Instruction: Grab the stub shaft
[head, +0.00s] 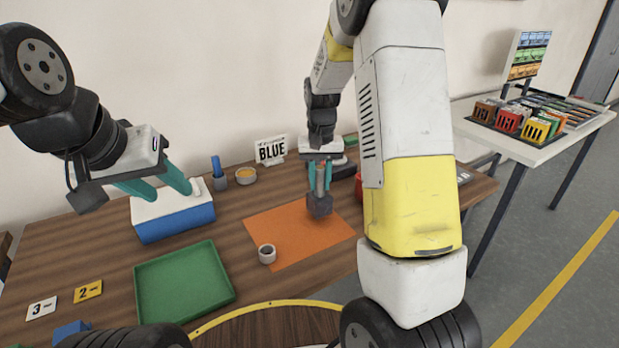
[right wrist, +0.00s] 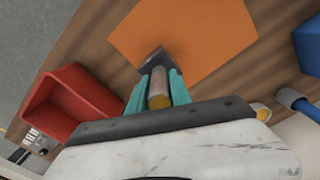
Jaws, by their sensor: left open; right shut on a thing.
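My right gripper (head: 319,184) is shut on the stub shaft (head: 320,180), a short grey cylinder held upright over the far part of the orange mat (head: 290,240). In the right wrist view the shaft (right wrist: 159,90) sits between the teal fingers and has a brass-coloured near end. A dark grey block-like piece (head: 320,206) is at its lower end; I cannot tell whether it touches the mat. My left gripper (head: 160,188) is open and empty, with its fingers over the blue and white box (head: 172,222).
A grey ring (head: 267,254) stands on the mat's left edge. An empty green tray (head: 183,283) lies at the left front. A red bin (right wrist: 70,105) is beside the right gripper.

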